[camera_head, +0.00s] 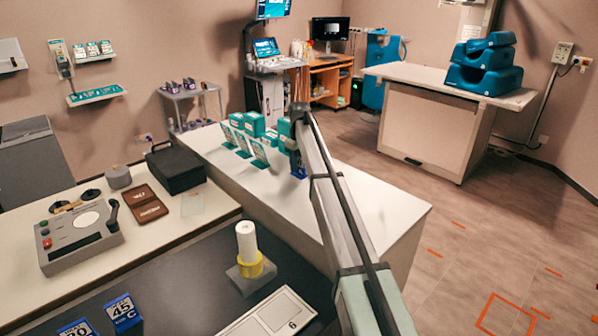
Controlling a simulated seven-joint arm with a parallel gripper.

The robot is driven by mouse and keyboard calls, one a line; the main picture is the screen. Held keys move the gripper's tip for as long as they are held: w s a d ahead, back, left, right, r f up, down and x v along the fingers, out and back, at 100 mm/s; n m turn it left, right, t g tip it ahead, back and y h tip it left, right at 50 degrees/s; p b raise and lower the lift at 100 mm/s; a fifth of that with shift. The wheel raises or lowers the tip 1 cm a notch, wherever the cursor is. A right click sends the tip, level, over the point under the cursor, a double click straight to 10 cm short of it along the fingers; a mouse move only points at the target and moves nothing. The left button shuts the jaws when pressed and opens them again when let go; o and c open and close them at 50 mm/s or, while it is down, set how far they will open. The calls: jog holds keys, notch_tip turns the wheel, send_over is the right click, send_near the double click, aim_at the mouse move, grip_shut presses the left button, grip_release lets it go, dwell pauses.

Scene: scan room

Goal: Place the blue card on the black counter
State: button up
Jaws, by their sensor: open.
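The black counter (180,290) fills the bottom of the view. Two blue cards, one (122,312) marked 45 C and one (78,328) marked 70, stand at its left front. My arm reaches away over the white counter (375,205). My gripper (296,152) is at its far end, open, beside teal boxes and cards. A small blue item (299,170), perhaps a blue card, shows just below my gripper. The arm partly hides it, and I cannot tell whether the jaws surround it.
Several teal-and-white cards (243,143) and teal boxes (254,124) stand left of my gripper. The black counter also bears a white cylinder (247,240) in a yellow ring and a white panel (275,318) marked 6. A grey device (70,250) is at left.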

jog(key=shift+f, duration=0.15)
grip_shut()
dwell(0.6)
